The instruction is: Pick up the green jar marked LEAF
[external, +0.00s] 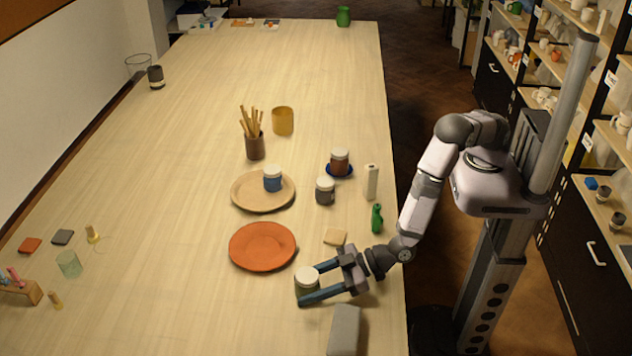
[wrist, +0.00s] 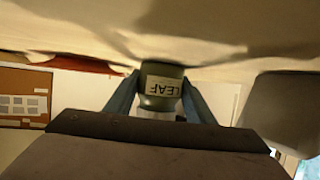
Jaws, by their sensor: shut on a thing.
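The green jar marked LEAF (wrist: 161,92) is between the two fingers of my gripper (wrist: 160,95) in the wrist view, its label upside down there. In the external view the jar (external: 306,283), with a white lid, is at the front of the table, right by the orange plate. My gripper (external: 318,283) is shut on it, one finger on each side, reaching in from the right. I cannot tell whether the jar's base touches the table.
An orange plate (external: 262,244) lies just behind the jar. A grey block (external: 343,330) stands in front to the right. A beige sponge-like piece (external: 335,236), a green bottle (external: 376,218) and other jars (external: 325,191) are further back.

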